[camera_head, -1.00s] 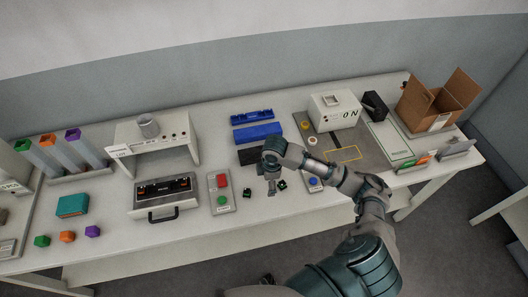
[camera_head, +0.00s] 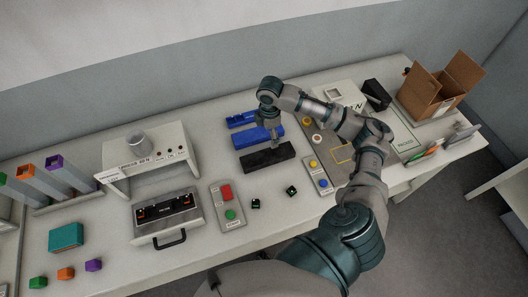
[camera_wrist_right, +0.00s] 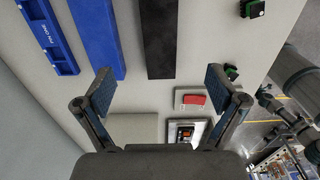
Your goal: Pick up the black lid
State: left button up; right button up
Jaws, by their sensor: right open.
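The black lid (camera_head: 267,157) is a long flat dark bar lying on the white table, in front of the blue trays. In the right wrist view the black lid (camera_wrist_right: 159,38) runs up the picture beyond the fingers. My right gripper (camera_head: 275,143) is above the table at the back edge of the lid, over the blue parts. In the right wrist view the right gripper (camera_wrist_right: 162,88) is open with nothing between its fingertips, and the lid's near end lies past the gap. My left gripper is not in view.
Blue trays (camera_head: 257,135) lie just behind the lid. Two small black-green connectors (camera_head: 291,190) are in front of it. A button panel (camera_head: 227,206) is to the left, and a grey mat with a white box (camera_head: 338,94) is to the right.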

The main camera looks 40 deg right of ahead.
send_over(268, 155)
jog(key=f, duration=0.6)
jog(key=shift+s+f, duration=0.1)
jog(key=shift+s, duration=0.25)
jog(key=f, duration=0.3)
jog(key=shift+w, duration=0.25)
notch_tip(268, 155, down, 2)
jog(key=shift+d, duration=0.1)
notch_tip(268, 155, down, 4)
jog(key=shift+w+r, duration=0.15)
jog(key=shift+f, duration=0.25)
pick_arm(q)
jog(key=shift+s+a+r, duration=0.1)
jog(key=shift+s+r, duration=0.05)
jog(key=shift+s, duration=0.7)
pick_arm(e)
jog(key=c, duration=1.2)
